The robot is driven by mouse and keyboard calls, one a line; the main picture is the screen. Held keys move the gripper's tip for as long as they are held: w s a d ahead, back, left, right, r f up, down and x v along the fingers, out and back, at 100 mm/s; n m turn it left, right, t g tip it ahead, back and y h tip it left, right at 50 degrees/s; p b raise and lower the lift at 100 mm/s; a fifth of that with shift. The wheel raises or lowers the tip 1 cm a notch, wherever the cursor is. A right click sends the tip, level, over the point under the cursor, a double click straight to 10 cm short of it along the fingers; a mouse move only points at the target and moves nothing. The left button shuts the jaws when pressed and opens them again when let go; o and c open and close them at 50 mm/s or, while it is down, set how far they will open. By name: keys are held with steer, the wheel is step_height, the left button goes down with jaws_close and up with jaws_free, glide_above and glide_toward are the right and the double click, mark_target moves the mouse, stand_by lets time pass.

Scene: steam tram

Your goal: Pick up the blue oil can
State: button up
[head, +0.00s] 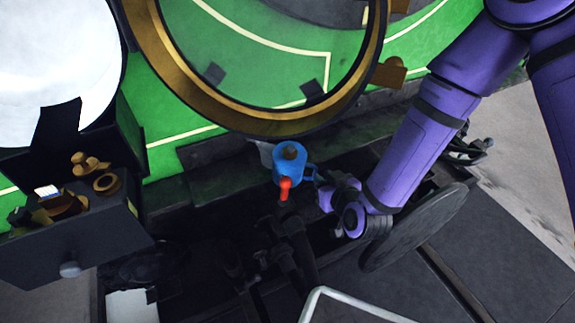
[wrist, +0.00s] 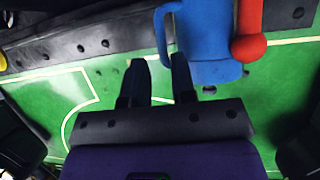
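The blue oil can (head: 288,166) has a red spout (head: 285,188) and a brown knob on top. In the head view it stands on the dark ledge below the brass ring. In the wrist view its blue body (wrist: 205,42) fills the top centre, seen upside down, with its handle on the left. My gripper (head: 321,190) is at the can's right side in the head view. The exact contact is hard to see.
The green boiler side (head: 300,60) and large brass ring (head: 240,112) stand close behind the can. Dark levers (head: 290,245) rise in front of it. A dark box (head: 85,240) with brass parts is at left, and a grey disc (head: 415,228) is at right.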

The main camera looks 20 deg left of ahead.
steer(key=shift+x, duration=2.35)
steer(key=shift+s+f, duration=0.1)
steer(key=shift+s, duration=0.05)
jaws_close()
